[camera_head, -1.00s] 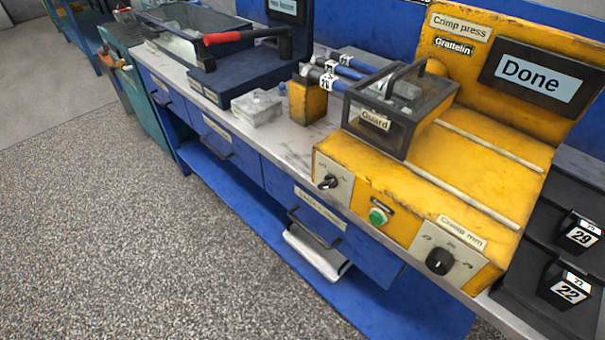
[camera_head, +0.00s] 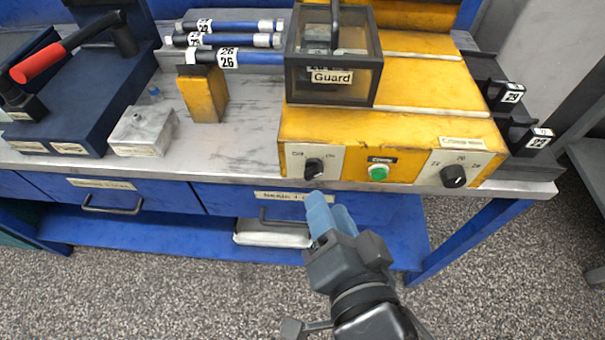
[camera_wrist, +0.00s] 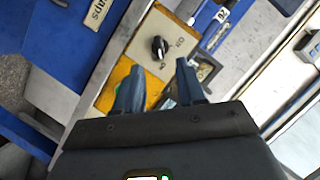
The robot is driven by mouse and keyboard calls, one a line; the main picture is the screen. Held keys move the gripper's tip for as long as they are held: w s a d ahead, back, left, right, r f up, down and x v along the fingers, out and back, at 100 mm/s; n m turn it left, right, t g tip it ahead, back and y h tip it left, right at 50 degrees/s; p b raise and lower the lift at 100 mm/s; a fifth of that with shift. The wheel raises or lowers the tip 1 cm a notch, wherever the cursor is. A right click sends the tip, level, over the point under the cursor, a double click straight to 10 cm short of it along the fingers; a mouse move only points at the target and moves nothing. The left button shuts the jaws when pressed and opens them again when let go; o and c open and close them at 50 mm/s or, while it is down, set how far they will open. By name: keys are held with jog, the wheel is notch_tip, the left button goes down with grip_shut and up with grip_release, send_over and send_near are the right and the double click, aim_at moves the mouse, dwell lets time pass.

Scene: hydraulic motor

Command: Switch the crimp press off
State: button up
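The yellow crimp press (camera_head: 400,135) stands on the bench. Its Off/On knob (camera_head: 314,168) is black, on a pale plate at the front left; its pointer direction is too small to tell. In the wrist view the knob (camera_wrist: 160,47) lies ahead, between the lines of my fingers. My gripper (camera_head: 331,204) has blue fingers and is below and in front of the knob, apart from it. In the wrist view my gripper (camera_wrist: 158,70) is open and empty. The press's screen is out of the head view.
A green button (camera_head: 378,172) and the crimp mm dial (camera_head: 453,177) sit right of the knob. The Guard box (camera_head: 333,90) covers the press's left part. A yellow block (camera_head: 203,95) and blue hoses (camera_head: 255,58) are left. Drawer handles (camera_head: 112,208) protrude below.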

aim_at(316, 176)
jog(key=p+x, duration=0.1)
jog(key=x, duration=0.6)
jog(key=shift+w, duration=0.2)
jog(key=shift+c, duration=0.3)
grip_shut()
